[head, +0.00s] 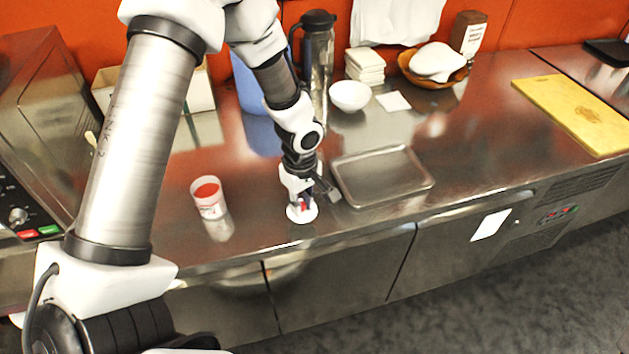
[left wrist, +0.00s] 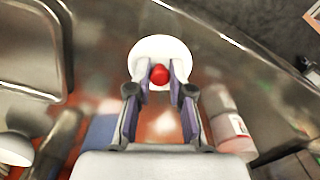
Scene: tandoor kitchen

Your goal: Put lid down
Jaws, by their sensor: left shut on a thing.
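The lid is a white disc (head: 302,214) with a red knob. In the left wrist view the lid (left wrist: 160,50) shows its round rim, with the red knob (left wrist: 159,75) between the fingertips. My left gripper (head: 301,201) points down and is shut on the knob. The lid is at or just above the steel counter near its front edge; I cannot tell whether it touches. A white cup with red contents (head: 208,198) stands open to the left of the lid; its side also shows in the wrist view (left wrist: 231,128). My right gripper is out of view.
An empty metal tray (head: 425,186) lies just right of the lid. A white bowl (head: 349,96), a dark-topped jug (head: 318,50) and a wooden bowl (head: 407,72) stand behind. A yellow cutting board (head: 575,112) lies far right. The counter between cup and lid is clear.

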